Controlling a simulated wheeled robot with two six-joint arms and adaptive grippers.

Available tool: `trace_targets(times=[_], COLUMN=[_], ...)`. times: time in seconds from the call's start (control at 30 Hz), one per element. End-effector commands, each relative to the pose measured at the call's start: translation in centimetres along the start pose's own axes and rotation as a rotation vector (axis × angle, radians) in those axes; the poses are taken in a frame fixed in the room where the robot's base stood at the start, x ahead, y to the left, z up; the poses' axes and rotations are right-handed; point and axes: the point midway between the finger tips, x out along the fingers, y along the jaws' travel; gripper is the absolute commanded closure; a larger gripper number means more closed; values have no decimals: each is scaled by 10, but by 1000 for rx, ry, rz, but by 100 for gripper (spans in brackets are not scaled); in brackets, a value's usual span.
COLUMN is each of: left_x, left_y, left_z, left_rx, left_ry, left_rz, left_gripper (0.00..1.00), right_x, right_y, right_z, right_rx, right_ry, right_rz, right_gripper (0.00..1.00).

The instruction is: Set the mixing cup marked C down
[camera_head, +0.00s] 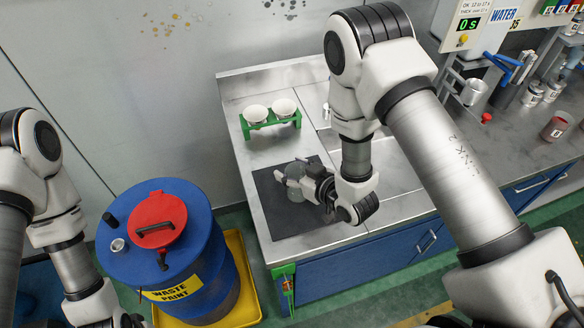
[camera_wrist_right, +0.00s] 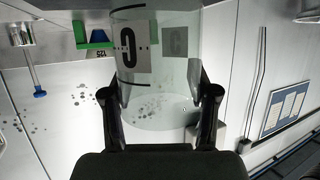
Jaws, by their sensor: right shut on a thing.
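The mixing cup marked C (camera_wrist_right: 160,75) is clear, with a white label bearing a dark C. My right gripper (camera_wrist_right: 158,98) is shut on it, one dark finger on each side. In the head view the cup (camera_head: 295,192) is small and see-through, partly covered by the right gripper (camera_head: 297,180). It is over the dark mat (camera_head: 281,218) on the metal bench; I cannot tell whether its base touches the mat. My left arm comes in at the left edge, and its gripper is out of the picture.
A green stand (camera_head: 270,122) with two white cups is behind the mat. A blue waste paint drum (camera_head: 190,235) with a red lid stands left of the bench. The front of the mat is clear.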

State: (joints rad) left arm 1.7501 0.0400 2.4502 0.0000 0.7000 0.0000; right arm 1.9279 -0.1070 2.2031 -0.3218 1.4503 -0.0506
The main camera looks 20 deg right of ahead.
Motion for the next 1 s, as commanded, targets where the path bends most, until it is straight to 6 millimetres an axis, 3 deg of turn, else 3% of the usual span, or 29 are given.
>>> trace_targets(times=[0.07, 0.1, 0.13, 0.17, 0.57, 0.67, 0.83, 0.93, 1.0], left_x=[4, 3, 2, 2, -2, 7, 21, 14, -15], left_y=[0, 0, 0, 0, 0, 0, 0, 0, 0], left_z=[0, 0, 0, 0, 0, 0, 0, 0, 0], left_rx=[0, 0, 0, 0, 0, 0, 0, 0, 0], left_ry=[0, 0, 0, 0, 0, 0, 0, 0, 0], left_rz=[0, 0, 0, 0, 0, 0, 0, 0, 0], left_gripper=[100, 100, 100, 100, 100, 100, 100, 100, 100], right_x=[2, 1, 1, 1, -3, -19, -65, -96, -108], right_y=[0, 0, 0, 0, 0, 1, 1, 1, 0], right_z=[4, 3, 2, 2, -2, 1, 2, -2, -11], right_rx=[0, 0, 0, 0, 1, 2, 8, 10, 6], right_ry=[0, 0, 0, 0, -1, -2, -1, -2, -5], right_rz=[0, 0, 0, 0, 1, 2, 4, 4, -1], right_gripper=[88, 30, 19, 16, 16, 16, 16, 16, 16])
